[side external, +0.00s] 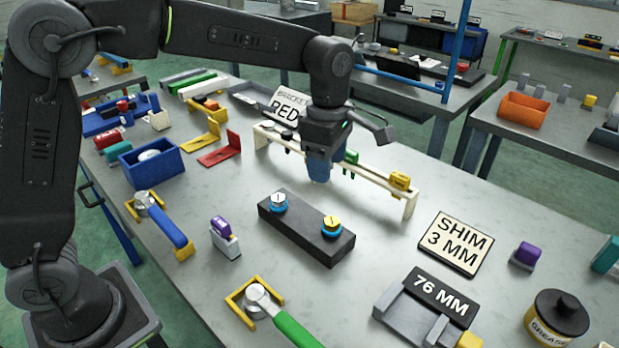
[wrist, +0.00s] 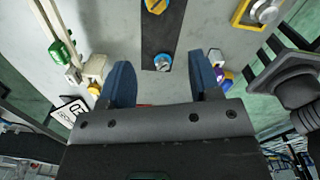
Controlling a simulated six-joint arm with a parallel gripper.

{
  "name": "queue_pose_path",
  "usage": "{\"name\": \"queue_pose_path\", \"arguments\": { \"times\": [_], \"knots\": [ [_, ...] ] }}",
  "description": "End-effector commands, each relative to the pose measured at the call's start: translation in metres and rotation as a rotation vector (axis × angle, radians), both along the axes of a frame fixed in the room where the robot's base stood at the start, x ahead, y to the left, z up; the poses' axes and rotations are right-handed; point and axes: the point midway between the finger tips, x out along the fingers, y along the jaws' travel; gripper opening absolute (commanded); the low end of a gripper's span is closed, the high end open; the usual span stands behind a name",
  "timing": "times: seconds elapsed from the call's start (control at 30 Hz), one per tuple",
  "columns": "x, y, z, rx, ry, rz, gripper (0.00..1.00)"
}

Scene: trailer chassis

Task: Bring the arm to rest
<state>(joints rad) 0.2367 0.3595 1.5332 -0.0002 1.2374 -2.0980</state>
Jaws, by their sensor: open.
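My gripper (side external: 319,168) hangs over the grey metal workbench (side external: 385,245), pointing down, beside the cream rail and behind the black block. In the wrist view its two blue fingers stand wide apart (wrist: 165,85), with nothing held between them. The black block (side external: 300,232) carries two blue-ringed knobs, one with a silver top (side external: 279,203) and one with a yellow top (side external: 331,226). The silver-topped knob (wrist: 163,62) shows beyond the fingers in the wrist view, apart from them.
The cream rail (side external: 375,180) bears a green clip (side external: 350,157) and a yellow clip (side external: 400,181) close to my gripper. A blue bin (side external: 152,165), a "SHIM 3 MM" sign (side external: 455,243) and a grease tin (side external: 556,318) stand on the bench. Bare bench lies right of the block.

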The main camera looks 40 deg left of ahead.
Motion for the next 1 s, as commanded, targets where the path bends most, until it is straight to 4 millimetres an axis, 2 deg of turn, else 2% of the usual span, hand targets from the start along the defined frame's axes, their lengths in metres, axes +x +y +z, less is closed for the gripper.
{"name": "queue_pose_path", "arguments": {
  "times": [0.2,0.43,0.57,0.7,0.83,1.0],
  "knots": [
    [-0.046,0.033,0.039,0.005,-0.11,-0.378,0.57],
    [-0.114,0.068,0.059,0.096,-0.242,-0.901,0.57],
    [-0.153,0.084,0.059,0.187,-0.299,-1.192,0.57],
    [-0.189,0.095,0.05,0.305,-0.335,-1.478,0.57],
    [-0.212,0.102,0.038,0.399,-0.342,-1.673,0.57],
    [-0.225,0.105,0.03,0.464,-0.338,-1.799,0.57]
  ]
}}
